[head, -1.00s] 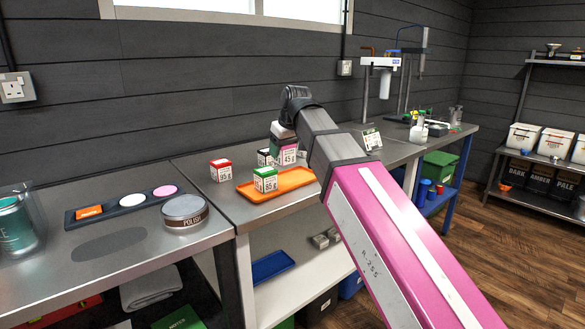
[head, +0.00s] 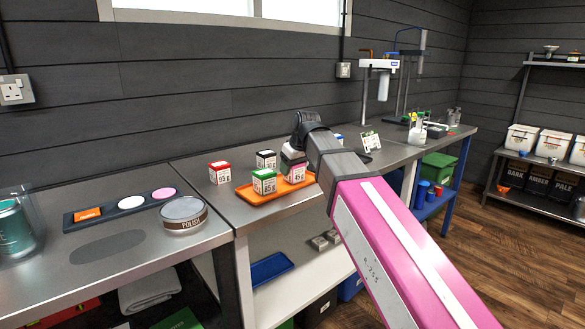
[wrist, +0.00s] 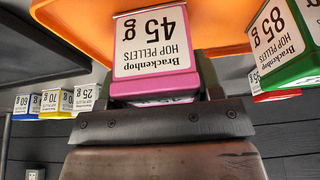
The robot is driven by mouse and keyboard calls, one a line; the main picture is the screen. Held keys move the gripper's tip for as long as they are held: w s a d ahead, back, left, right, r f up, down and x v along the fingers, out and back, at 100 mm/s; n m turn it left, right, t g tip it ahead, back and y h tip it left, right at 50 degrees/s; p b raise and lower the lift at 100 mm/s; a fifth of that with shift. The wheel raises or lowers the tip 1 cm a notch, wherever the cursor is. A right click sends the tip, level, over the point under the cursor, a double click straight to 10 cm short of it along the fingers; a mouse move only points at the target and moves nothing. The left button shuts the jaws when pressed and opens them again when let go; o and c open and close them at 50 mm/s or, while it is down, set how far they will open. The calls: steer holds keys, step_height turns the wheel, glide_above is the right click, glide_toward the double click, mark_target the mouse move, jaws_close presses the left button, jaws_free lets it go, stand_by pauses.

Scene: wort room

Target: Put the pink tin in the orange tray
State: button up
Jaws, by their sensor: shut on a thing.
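The pink tin (head: 298,174), labelled 45 g, is at the right end of the orange tray (head: 243,194). My gripper (head: 293,155) is shut on it from above; the arm hides part of it. In the wrist view the pink tin (wrist: 150,88) sits between the fingers (wrist: 160,92), with the orange tray (wrist: 72,22) beyond it. I cannot tell whether its base touches the tray. A green tin (head: 264,182), labelled 85 g, stands in the tray to the left; it shows at the right of the wrist view (wrist: 290,50).
A red tin (head: 219,172) stands left of the tray and a black tin (head: 266,159) behind it. Several more tins show at the left of the wrist view, one yellow (wrist: 52,102). A polish tin (head: 183,213) sits on the nearer bench.

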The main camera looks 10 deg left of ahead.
steer(key=shift+f, duration=0.1)
steer(key=o, duration=1)
steer(key=v, duration=1.2)
